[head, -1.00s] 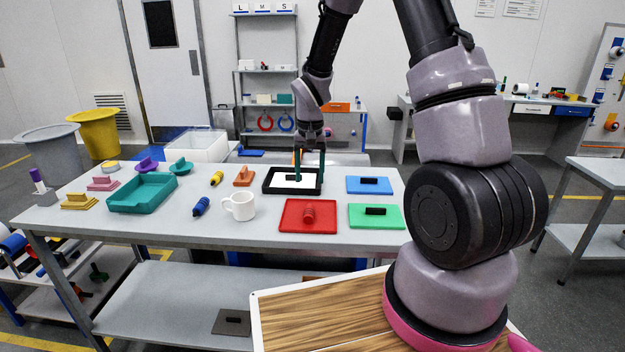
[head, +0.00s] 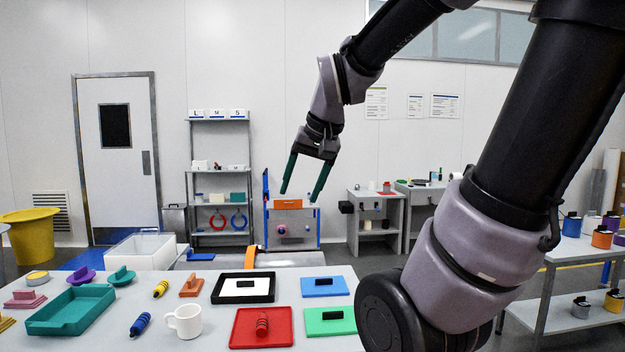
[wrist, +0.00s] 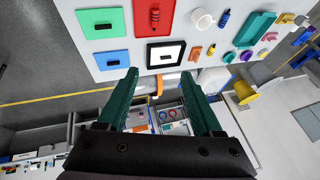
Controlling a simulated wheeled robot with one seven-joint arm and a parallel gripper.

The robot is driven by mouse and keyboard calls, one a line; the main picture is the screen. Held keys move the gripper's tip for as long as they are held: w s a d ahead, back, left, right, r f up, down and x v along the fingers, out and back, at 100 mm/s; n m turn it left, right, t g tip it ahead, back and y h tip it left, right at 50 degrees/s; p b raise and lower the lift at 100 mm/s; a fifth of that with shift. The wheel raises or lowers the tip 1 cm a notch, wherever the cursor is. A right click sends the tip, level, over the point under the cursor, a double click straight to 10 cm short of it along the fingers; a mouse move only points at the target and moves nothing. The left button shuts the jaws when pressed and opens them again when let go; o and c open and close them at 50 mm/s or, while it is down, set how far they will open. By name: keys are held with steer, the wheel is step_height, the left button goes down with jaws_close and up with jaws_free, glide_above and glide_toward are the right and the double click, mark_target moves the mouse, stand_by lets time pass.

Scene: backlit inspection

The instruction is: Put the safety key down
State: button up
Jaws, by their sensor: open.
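A small dark piece (head: 246,284), which I take to be the safety key, lies on the white panel inside a black-framed tray (head: 222,298) on the table. It also shows in the wrist view (wrist: 166,56). My gripper (head: 300,197) is raised well above and beyond the table, its two green fingers apart with nothing between them. In the wrist view, my open fingers (wrist: 159,75) point toward the table edge near the black-framed tray, clear of it.
A red tray (head: 240,338), a blue plate (head: 312,293) and a green plate (head: 345,326) lie around the black-framed tray. A white mug (head: 187,323) and a teal tray (head: 62,326) stand to the left. The air around my gripper is free.

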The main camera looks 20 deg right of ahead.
steer(key=shift+t, duration=0.7)
steer(key=s, duration=0.1)
steer(key=s+r, duration=0.1)
steer(key=s, duration=0.1)
steer(key=s+r, duration=0.1)
steer(key=s, duration=0.1)
steer(key=shift+s+d+r, duration=0.1)
steer(key=shift+s+r, duration=0.05)
steer(key=shift+s, duration=0.05)
